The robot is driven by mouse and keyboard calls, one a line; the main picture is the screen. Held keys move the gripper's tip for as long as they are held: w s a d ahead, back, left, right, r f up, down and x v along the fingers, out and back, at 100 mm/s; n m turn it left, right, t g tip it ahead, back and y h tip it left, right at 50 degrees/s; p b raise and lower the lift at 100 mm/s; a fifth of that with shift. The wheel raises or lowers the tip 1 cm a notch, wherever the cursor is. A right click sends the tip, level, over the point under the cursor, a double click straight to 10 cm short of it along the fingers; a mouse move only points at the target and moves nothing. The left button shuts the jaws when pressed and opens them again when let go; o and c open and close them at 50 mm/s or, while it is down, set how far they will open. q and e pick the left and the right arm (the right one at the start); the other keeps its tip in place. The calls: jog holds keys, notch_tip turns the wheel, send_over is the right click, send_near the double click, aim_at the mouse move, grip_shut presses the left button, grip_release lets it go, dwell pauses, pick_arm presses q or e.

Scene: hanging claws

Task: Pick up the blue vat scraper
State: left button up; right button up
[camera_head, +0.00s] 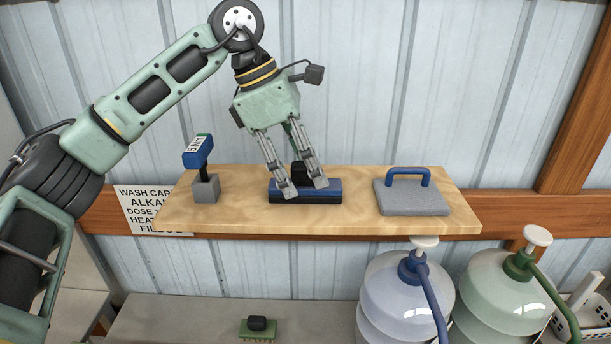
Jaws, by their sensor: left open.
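The blue item that I take as the vat scraper (332,187) lies at the middle of the wooden shelf. It is a long flat block, blue on top and dark below, with a black knob standing on it. My left gripper (306,188) points down at it, open, its two fingers spread in front of the block and partly covering the block and knob. I cannot tell whether the fingertips touch it. Nothing is held. My right gripper is out of view.
On the wooden shelf (250,219), a blue-headed tool (198,151) stands in a grey block at left; a grey plate (411,198) with a blue handle lies at right. Pump jugs (400,287) stand below right. A green brush (258,329) lies on the lower surface.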

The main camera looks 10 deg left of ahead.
pick_arm(q)
jog(key=shift+x, duration=0.8)
jog(key=shift+c, duration=1.4)
jog(key=shift+w+r, duration=0.1)
grip_shut()
